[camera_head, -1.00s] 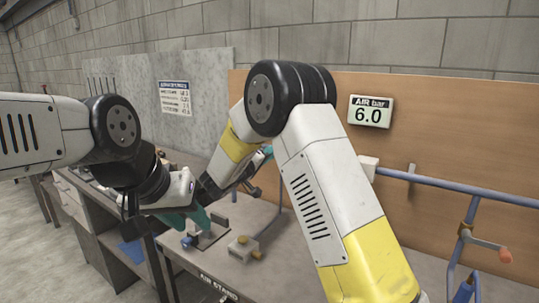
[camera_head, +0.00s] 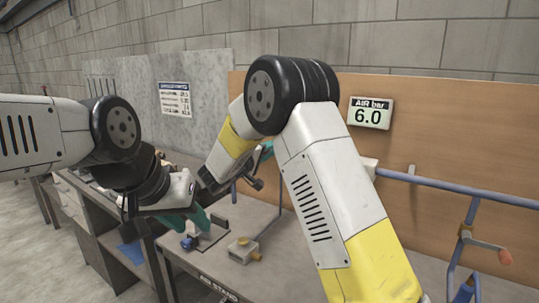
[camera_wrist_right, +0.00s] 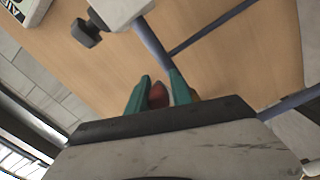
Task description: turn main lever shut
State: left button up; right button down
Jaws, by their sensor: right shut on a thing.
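In the right wrist view, my right gripper (camera_wrist_right: 160,90) has its teal fingers on either side of a dark red handle (camera_wrist_right: 158,95), which looks like the main lever's grip. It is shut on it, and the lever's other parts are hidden. In the head view, my right gripper (camera_head: 264,153) is mostly hidden behind its own arm, in front of the brown board. My left gripper (camera_head: 188,219) hangs low over the bench beside a small metal fixture, its teal fingers apart and seemingly empty.
A gauge (camera_head: 370,112) on the board reads 6.0. A blue pipe (camera_head: 460,191) runs right from a white box; a red-tipped lever (camera_head: 504,257) sits at the right. A small block with a yellow knob (camera_head: 243,250) stands on the bench (camera_head: 215,275).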

jog(key=w+a+r+n, duration=0.4)
jog(key=a+r+n, duration=0.2)
jog(key=n, duration=0.9)
jog(key=shift+w+a+r+n, duration=0.3)
jog(key=shift+a+r+n, duration=0.1)
jog(key=shift+a, duration=0.2)
jog(key=shift+f, duration=0.1)
jog(key=shift+a, duration=0.1)
jog(key=c, duration=1.2)
grip_release()
jog(key=shift+a+f, duration=0.1)
jog(key=shift+c, duration=0.2)
